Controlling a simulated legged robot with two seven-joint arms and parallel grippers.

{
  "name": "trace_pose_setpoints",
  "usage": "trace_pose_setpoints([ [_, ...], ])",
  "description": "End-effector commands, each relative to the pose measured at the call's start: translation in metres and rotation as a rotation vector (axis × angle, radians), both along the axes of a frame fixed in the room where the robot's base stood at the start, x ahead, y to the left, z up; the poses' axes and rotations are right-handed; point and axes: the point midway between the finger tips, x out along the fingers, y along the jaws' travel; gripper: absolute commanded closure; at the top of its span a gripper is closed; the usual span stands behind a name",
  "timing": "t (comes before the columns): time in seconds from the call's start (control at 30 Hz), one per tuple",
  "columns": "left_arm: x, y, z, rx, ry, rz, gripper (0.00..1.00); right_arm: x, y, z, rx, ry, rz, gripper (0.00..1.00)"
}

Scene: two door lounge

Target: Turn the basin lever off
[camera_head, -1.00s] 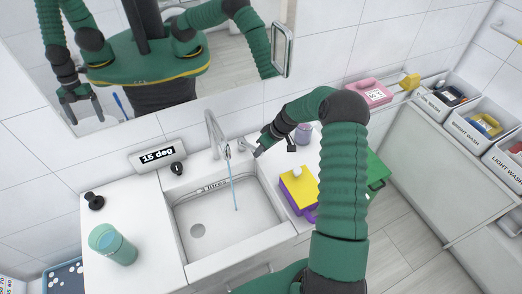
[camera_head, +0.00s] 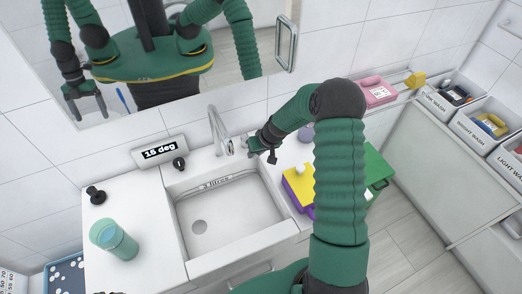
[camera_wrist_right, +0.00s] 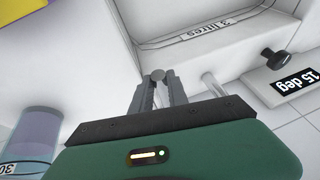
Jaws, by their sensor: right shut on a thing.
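The white basin (camera_head: 232,215) is set in the counter, marked "3 litres", and its tap (camera_head: 219,130) stands at the back edge. No stream shows under the spout. My right gripper (camera_head: 254,149) is beside the tap, to its right. In the right wrist view, the two grey fingers of my right gripper (camera_wrist_right: 158,92) are shut on the basin lever (camera_wrist_right: 158,74), whose round end shows between the tips. Most of the lever is hidden.
A "15 deg" display (camera_head: 160,151) with a black knob (camera_head: 179,163) stands left of the tap. A teal cup (camera_head: 117,243) is on the left counter. A yellow and purple box (camera_head: 297,188) is right of the basin, near my right forearm. Labelled wash bins (camera_head: 478,128) stand far right.

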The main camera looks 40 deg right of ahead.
Motion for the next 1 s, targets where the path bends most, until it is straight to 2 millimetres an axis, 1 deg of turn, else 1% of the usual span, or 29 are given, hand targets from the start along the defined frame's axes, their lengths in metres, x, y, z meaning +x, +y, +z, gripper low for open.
trace_pose_setpoints([
  [0.1, 0.0, 0.0, 0.0, 0.0, 0.0, 0.0, 0.1, 0.0, 0.003, 0.0, 0.001, 0.0, -0.026, 1.0],
  [0.3, 0.0, 0.0, 0.0, 0.0, 0.0, 0.0, 0.1, 0.001, 0.003, 0.0, 0.003, 0.0, -0.025, 1.0],
  [0.33, 0.0, 0.0, 0.0, 0.0, 0.0, 0.0, 0.1, 0.001, 0.003, 0.0, 0.003, 0.0, -0.025, 0.78],
  [0.47, 0.0, 0.0, 0.0, 0.0, 0.0, 0.0, 0.1, 0.001, 0.003, 0.0, 0.002, 0.0, -0.023, 0.61],
  [0.5, 0.0, 0.0, 0.0, 0.0, 0.0, 0.0, 0.1, 0.001, 0.003, 0.0, 0.002, 0.0, -0.023, 0.59],
  [0.73, 0.0, 0.0, 0.0, 0.0, 0.0, 0.0, 0.1, 0.0, 0.003, 0.001, 0.002, 0.0, -0.022, 0.59],
  [0.83, 0.0, 0.0, 0.0, 0.0, 0.0, 0.0, 0.1, -0.001, 0.002, 0.004, 0.001, -0.001, -0.022, 0.59],
  [0.97, 0.0, 0.0, -0.003, 0.0, 0.0, 0.0, 0.1, -0.01, 0.0, 0.023, -0.002, -0.003, -0.023, 0.59],
  [1.0, 0.0, 0.0, -0.004, 0.0, 0.0, 0.0, 0.1, -0.014, 0.0, 0.033, -0.002, -0.003, -0.023, 0.59],
])
